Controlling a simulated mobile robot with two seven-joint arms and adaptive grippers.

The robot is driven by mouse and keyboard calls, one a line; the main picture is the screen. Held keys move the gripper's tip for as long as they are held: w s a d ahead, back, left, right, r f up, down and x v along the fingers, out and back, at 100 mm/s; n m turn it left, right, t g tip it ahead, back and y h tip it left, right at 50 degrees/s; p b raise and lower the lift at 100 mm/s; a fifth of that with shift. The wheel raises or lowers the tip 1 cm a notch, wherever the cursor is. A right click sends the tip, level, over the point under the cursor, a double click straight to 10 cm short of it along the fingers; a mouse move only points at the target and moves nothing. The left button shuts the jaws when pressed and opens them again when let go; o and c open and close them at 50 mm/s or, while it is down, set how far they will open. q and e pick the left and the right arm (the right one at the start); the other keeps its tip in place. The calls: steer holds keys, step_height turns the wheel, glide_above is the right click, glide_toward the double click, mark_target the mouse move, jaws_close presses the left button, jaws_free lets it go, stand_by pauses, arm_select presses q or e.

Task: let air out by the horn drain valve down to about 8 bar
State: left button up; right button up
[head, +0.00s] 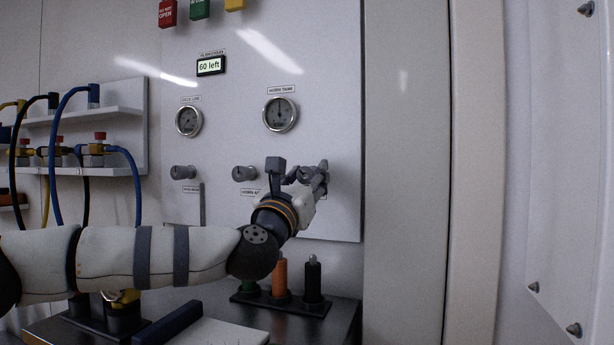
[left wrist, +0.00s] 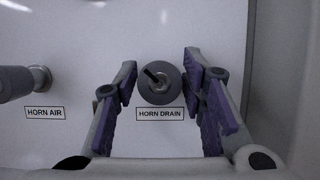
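The horn drain valve (left wrist: 160,84) is a round dark grey knob with a slanted black mark on its face, above the HORN DRAIN label (left wrist: 160,114) in the left wrist view. My left gripper (left wrist: 161,78) is open, with one purple-padded finger on each side of the knob and a gap on both sides. In the head view my left gripper (head: 309,176) is at the panel's lower right and mostly hides this knob. The horn tank gauge (head: 279,114) is above it; its needle points roughly up, but its numbers are too small to read. My right gripper is not in view.
The horn air knob (head: 244,173) is just left of my gripper. A second gauge (head: 188,121) and another knob (head: 183,172) are farther left on the panel (head: 335,110). A display (head: 211,66) reads "60 left". Upright handles, one black (head: 313,281), stand below.

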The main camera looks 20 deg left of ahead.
arm_select(q)
jaws_close()
steer(key=m+h, duration=0.2)
steer(key=m, duration=0.1)
steer(key=m+h, duration=0.1)
steer(key=m, duration=0.3)
steer(key=shift+a+r+m+g+h, duration=0.1)
steer(key=shift+m+g+h, duration=0.2)
steer(key=shift+g+h, duration=0.1)
steer(key=shift+m+g+h, duration=0.45)
steer(key=shift+m+h, duration=0.1)
steer(key=shift+m, duration=0.8)
steer(key=shift+m+g+h, duration=0.45)
steer(key=shift+m+h, duration=0.1)
steer(key=shift+m, duration=0.8)
steer(key=o, duration=0.5)
jaws_free()
